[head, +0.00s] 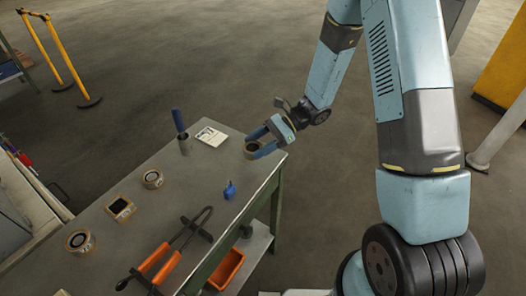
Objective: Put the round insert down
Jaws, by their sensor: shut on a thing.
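My gripper (258,142) is at the far right corner of the workbench.
The grey workbench (190,205) also carries a blue-handled tool in a small holder (181,140), a white card (211,136), a small blue item (229,190) and orange-handled tongs (163,262). An orange bin (227,268) sits on the shelf below. The bench middle is clear.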

